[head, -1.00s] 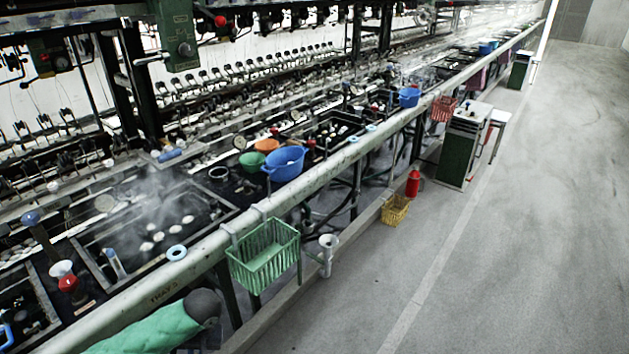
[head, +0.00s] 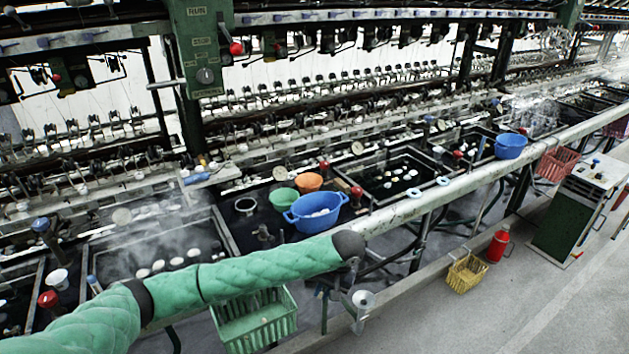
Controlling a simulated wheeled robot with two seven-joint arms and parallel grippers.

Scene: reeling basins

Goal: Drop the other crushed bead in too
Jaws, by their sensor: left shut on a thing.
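My left arm, in a green padded sleeve, reaches in from the lower left. Its dark wrist ends over the front rail, and the left gripper (head: 345,280) points down just outside the rail, small and dark. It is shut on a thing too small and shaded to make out. A green basket (head: 257,325) hangs on the rail left of the gripper, partly behind my arm. I cannot pick out a crushed bead. My right gripper is not in view.
A blue basin (head: 316,214) with white pieces sits on the bench behind my wrist, beside orange (head: 308,182) and green bowls (head: 283,199). A steaming basin is at left. The aisle at lower right is clear.

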